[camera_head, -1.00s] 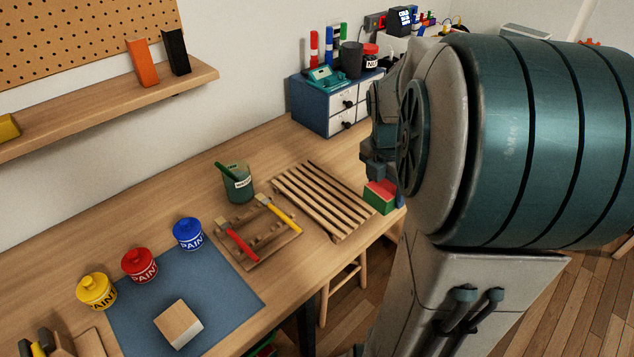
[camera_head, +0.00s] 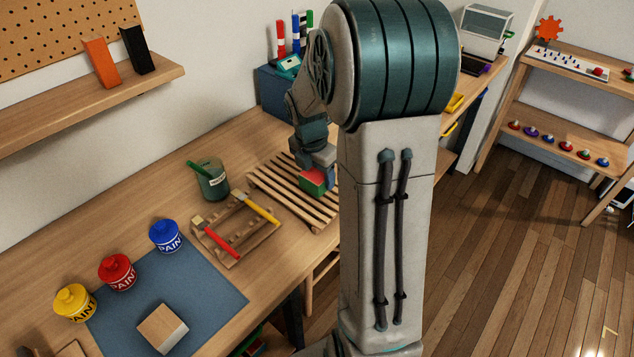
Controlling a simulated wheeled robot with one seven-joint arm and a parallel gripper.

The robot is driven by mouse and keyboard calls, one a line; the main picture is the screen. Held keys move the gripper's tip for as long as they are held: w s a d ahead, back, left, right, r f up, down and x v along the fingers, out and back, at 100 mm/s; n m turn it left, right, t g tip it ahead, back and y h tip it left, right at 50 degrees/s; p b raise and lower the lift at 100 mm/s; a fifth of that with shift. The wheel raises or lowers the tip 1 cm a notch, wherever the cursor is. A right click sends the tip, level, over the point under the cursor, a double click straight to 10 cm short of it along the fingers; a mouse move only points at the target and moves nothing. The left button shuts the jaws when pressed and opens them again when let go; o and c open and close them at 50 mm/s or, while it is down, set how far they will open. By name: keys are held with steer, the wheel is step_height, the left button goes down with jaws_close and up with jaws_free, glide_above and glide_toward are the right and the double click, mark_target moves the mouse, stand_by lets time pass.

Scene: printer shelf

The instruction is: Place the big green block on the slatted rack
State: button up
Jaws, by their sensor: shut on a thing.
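The block (camera_head: 312,187) shows a green front face and a red top, with some blue at its right side. My gripper (camera_head: 318,168) is shut on it from above; the fingertips are small and partly hidden by my arm. The block is over the right part of the slatted rack (camera_head: 280,191), a wooden rack on the workbench. I cannot tell whether the block touches the slats or hangs just above them. My arm hides the rack's right end.
Left of the rack are a wooden holder with a red and a yellow brush (camera_head: 262,209) and a green pot (camera_head: 211,181). Paint cans (camera_head: 117,272) and a wooden block (camera_head: 162,328) stand farther left. A blue drawer unit (camera_head: 272,92) stands behind. The rack's left slats are bare.

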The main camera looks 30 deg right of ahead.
steer(key=shift+f, duration=1.65)
steer(key=shift+f, duration=0.15)
steer(key=o, duration=1)
steer(key=shift+o, duration=0.2)
